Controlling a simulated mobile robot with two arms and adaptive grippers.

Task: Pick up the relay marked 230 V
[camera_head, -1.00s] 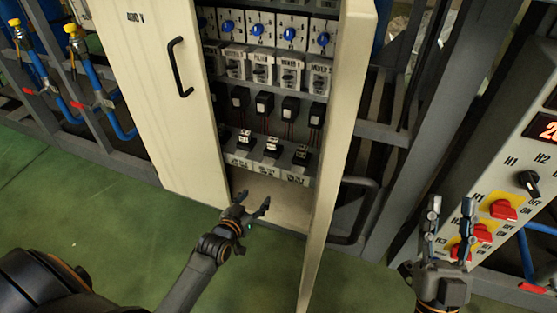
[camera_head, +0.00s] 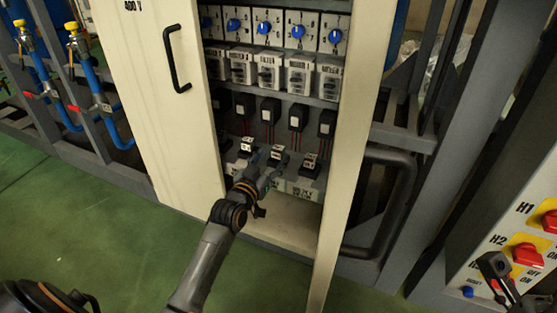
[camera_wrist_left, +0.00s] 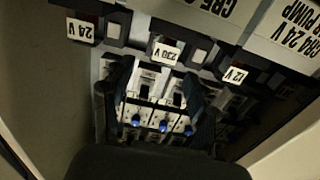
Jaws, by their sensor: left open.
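The relay marked 230 V (camera_wrist_left: 165,53) is a dark block with a white label, the middle of three relays in the wrist view. It shows as the middle dark block (camera_head: 277,154) on the cabinet's lower shelf in the head view, its label too small to read there. My left gripper (camera_head: 262,188) is open in front of and just below it, apparently empty. In the wrist view the dark fingers (camera_wrist_left: 150,92) are spread below the 230 V label; contact cannot be told. My right gripper (camera_head: 495,272) is partly in view at the lower right, its jaws unclear.
The 24 V relay (camera_wrist_left: 82,30) and 12 V relay (camera_wrist_left: 235,74) flank it closely. The cabinet door (camera_head: 150,110) stands open at left, and a pale side panel (camera_head: 345,150) bounds the right. Wired black modules (camera_head: 270,110) hang above. Green floor lies in front.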

